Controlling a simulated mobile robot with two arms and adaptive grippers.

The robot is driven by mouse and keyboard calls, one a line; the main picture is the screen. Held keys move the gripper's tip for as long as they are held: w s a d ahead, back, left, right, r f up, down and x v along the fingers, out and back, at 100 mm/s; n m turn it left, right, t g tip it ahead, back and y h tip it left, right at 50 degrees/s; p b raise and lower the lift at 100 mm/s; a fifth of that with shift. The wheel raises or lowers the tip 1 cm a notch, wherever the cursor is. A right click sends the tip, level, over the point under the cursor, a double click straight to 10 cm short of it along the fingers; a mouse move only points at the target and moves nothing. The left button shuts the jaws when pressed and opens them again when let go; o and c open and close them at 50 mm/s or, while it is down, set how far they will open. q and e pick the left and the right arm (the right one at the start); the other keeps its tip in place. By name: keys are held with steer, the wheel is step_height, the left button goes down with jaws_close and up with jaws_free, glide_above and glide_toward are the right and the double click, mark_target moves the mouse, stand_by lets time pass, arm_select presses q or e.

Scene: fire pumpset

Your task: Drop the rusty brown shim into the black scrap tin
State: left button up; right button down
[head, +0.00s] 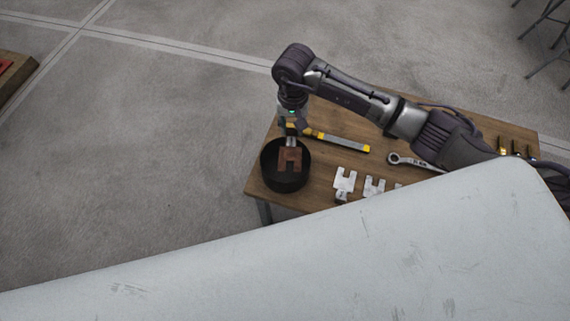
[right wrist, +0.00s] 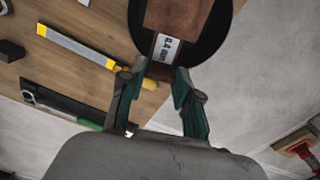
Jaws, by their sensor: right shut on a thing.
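The rusty brown shim (head: 290,160) is a slotted plate held by my right gripper (head: 291,141). It shows over the round black scrap tin (head: 285,182) near the left end of the wooden table in the head view. In the right wrist view the shim (right wrist: 180,16) has a white marked label near the fingertips, and my right gripper (right wrist: 162,75) is shut on that end. The black tin (right wrist: 222,28) lies behind the shim there. I cannot tell the exact height of the shim over the tin. My left gripper is not in view.
The wooden table (head: 258,188) also holds a yellow-handled file (head: 342,142), a wrench (head: 402,160) and several silver shims (head: 344,181). A large pale surface (head: 300,260) fills the lower part of the head view. Open floor lies left of the table.

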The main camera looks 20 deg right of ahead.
mark_target(291, 134)
step_height(291, 134, down, 4)
steer(key=shift+w+f+b, duration=0.1)
steer(key=shift+w+b, duration=0.05)
steer(key=shift+b, duration=0.65)
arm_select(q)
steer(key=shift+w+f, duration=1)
arm_select(e)
steer(key=c, duration=0.7)
jaws_free()
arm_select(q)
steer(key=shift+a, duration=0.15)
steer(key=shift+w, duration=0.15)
arm_select(e)
step_height(291, 134, up, 12)
steer(key=shift+f, duration=0.1)
